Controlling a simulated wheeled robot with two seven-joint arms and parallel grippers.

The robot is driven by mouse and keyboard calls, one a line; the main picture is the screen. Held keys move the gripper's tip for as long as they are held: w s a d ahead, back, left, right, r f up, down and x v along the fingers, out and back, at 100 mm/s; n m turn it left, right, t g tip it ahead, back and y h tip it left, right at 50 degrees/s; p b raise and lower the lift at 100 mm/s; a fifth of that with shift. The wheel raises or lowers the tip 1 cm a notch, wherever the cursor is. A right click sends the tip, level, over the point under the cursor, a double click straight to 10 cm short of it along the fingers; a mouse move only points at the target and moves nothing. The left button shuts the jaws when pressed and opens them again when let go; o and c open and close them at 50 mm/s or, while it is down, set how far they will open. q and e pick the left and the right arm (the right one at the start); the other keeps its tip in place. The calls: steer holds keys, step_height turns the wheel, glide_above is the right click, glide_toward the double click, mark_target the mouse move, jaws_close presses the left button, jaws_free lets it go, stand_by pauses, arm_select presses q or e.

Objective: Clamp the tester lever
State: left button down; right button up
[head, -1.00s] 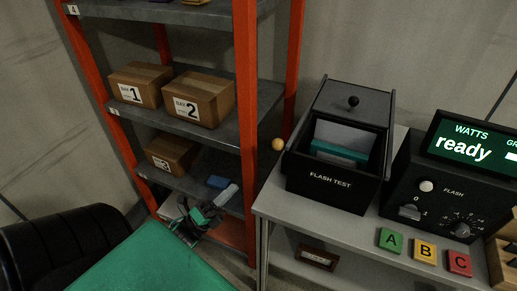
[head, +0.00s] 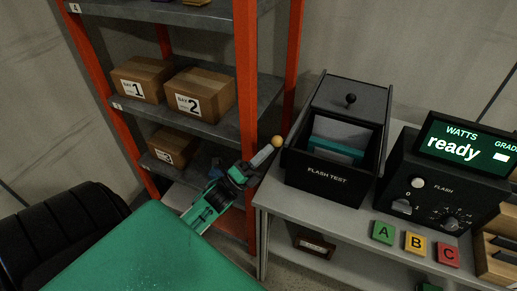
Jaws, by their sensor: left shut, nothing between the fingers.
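The flash tester (head: 327,178) is a black open-topped box labelled FLASH TEST, standing on the grey bench. Its lid (head: 365,95) with a black knob lies back at the rear. A teal and grey piece (head: 335,150) shows inside. A small yellow-orange ball (head: 278,141), seemingly the lever's knob, sits at the tester's left side; its shaft is not visible. My left gripper (head: 263,156) is shut and empty, its pale fingertips just below and left of the ball. I cannot tell whether they touch it. My right gripper is not in view.
An orange-framed shelf (head: 247,100) with several cardboard boxes stands close behind my left arm. Right of the tester are a black control unit (head: 435,185) reading "ready" and buttons A (head: 383,232), B (head: 415,243) and C (head: 448,254). The bench's left edge lies under my left gripper.

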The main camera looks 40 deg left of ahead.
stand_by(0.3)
